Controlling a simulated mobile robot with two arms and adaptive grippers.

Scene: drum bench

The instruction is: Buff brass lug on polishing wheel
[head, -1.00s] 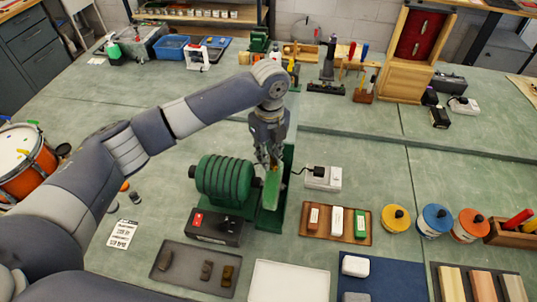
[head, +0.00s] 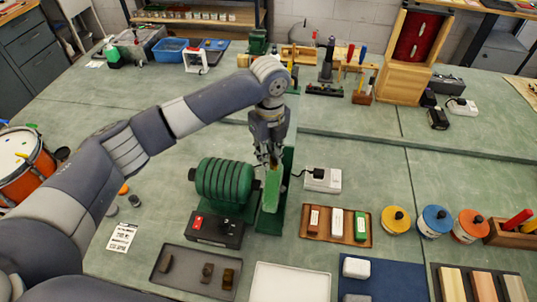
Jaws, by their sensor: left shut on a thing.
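The polishing machine has a green ribbed motor (head: 224,181) and, on its right side, a wheel (head: 272,192) seen nearly edge-on inside a green guard. My left gripper (head: 273,163) is at the top of the wheel, pointing down, and is shut on a small brass-coloured piece, the brass lug. The fingers mostly hide the lug, and I cannot tell whether it touches the wheel. A dark tray (head: 185,281) in front holds several small dull brown lugs. My right gripper is not in view.
A switch box (head: 215,229) sits in front of the motor. A white tray (head: 290,283) is at the front. A wooden tray (head: 336,238) holds three compound bars. Round tins (head: 396,220) stand to the right. A power strip (head: 322,181) is just right of the wheel.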

